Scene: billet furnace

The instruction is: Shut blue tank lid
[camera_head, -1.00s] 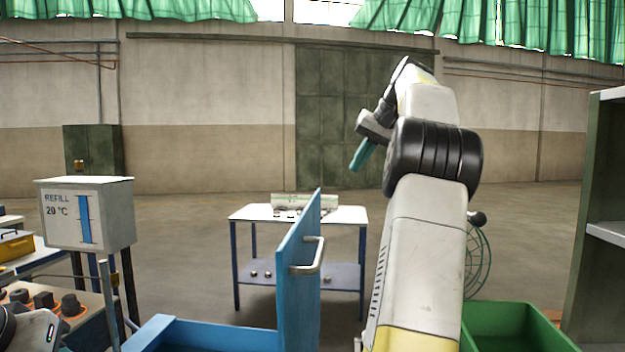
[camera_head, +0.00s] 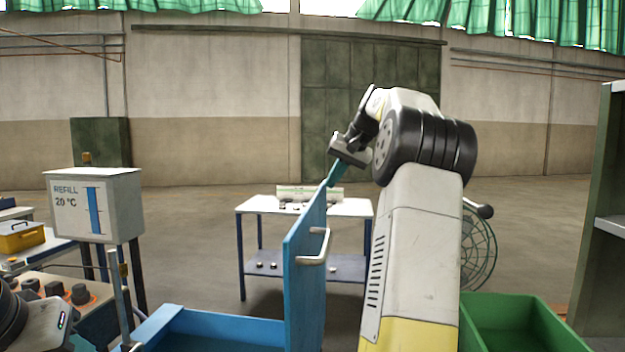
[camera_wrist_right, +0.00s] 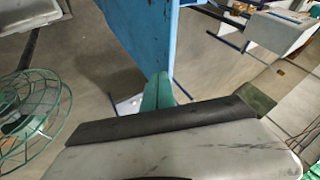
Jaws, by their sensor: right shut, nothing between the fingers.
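The blue tank (camera_head: 215,325) is at the bottom of the head view. Its blue lid (camera_head: 303,270) stands up, close to vertical, along the tank's right side, with a grey bar handle (camera_head: 315,250) on its right face. My right gripper (camera_head: 334,175) is shut and empty, its teal fingers at the lid's top far corner. In the right wrist view the fingers (camera_wrist_right: 158,92) overlap the edge of the lid (camera_wrist_right: 145,30); whether they touch it I cannot tell. My left gripper's fingers do not show; only part of my left arm is at the lower left.
A green bin (camera_head: 520,325) stands right of my right arm, with a round wire-guarded fan (camera_head: 480,250) behind it. A white-topped table (camera_head: 260,206) is beyond the lid. A grey refill box (camera_head: 95,205) stands at left, and a shelf (camera_head: 605,220) at far right.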

